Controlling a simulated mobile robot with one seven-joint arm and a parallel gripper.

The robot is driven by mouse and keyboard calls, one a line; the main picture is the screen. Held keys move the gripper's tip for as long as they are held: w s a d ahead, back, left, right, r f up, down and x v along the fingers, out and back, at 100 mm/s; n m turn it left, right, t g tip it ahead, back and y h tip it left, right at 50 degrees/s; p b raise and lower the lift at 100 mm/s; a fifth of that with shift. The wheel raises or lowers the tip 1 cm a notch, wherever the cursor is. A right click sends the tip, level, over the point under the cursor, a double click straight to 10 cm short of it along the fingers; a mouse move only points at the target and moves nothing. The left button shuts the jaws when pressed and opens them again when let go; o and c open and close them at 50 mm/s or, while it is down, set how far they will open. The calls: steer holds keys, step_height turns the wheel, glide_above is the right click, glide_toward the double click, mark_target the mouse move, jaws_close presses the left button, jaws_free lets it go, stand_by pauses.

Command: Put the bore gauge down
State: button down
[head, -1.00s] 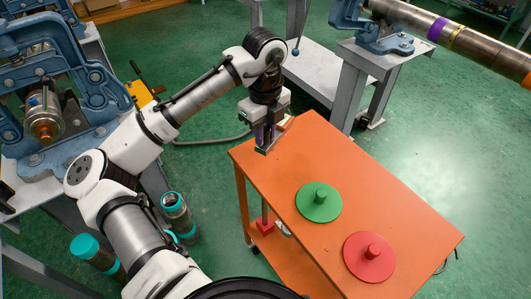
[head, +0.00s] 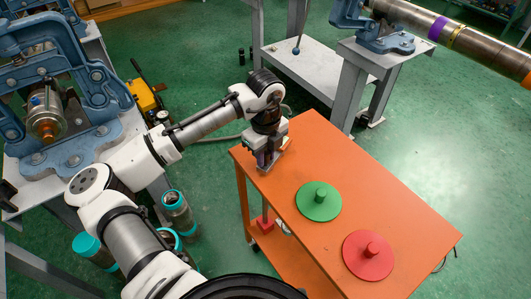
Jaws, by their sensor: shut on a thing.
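My gripper (head: 264,160) points down over the far left corner of the orange table (head: 385,215). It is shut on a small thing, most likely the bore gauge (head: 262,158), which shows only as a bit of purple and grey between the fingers. The rest of it is hidden by the gripper. The fingertips are close to the tabletop; I cannot tell whether the held thing touches it.
A green disc with a knob (head: 319,201) and a red one (head: 368,255) lie on the table. Bare tabletop lies between them and my gripper. A blue vise (head: 70,90) stands at left; teal-ended pipes (head: 175,205) stand below it.

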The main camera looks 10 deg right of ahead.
steer(key=c, duration=1.2)
jaws_free()
steer(key=shift+c, duration=0.2)
step_height(320, 180, up, 12)
steer(key=b, duration=0.1)
steer(key=shift+r, duration=0.15)
